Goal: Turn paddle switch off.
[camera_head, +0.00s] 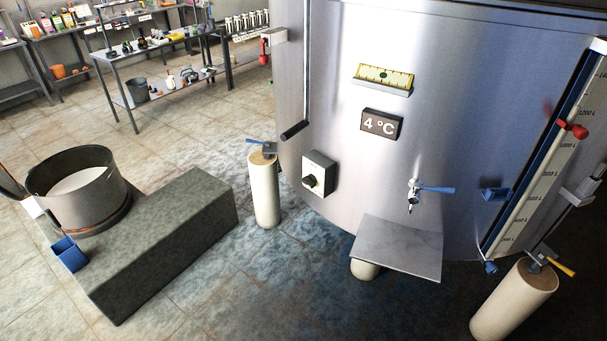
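A steel bulk tank (460,120) fills the right half of the head view. A grey switch box (320,173) with a black knob sits low on the tank's left side; it is the only switch I can make out. The knob's exact setting is too small to read. Neither of my grippers shows in the view, and nothing touches the switch box.
A tap with a blue handle (437,189) is above a metal shelf (398,248). Pale posts (265,190) stand by the tank. A stone block (165,240) and a pot (80,195) are at left.

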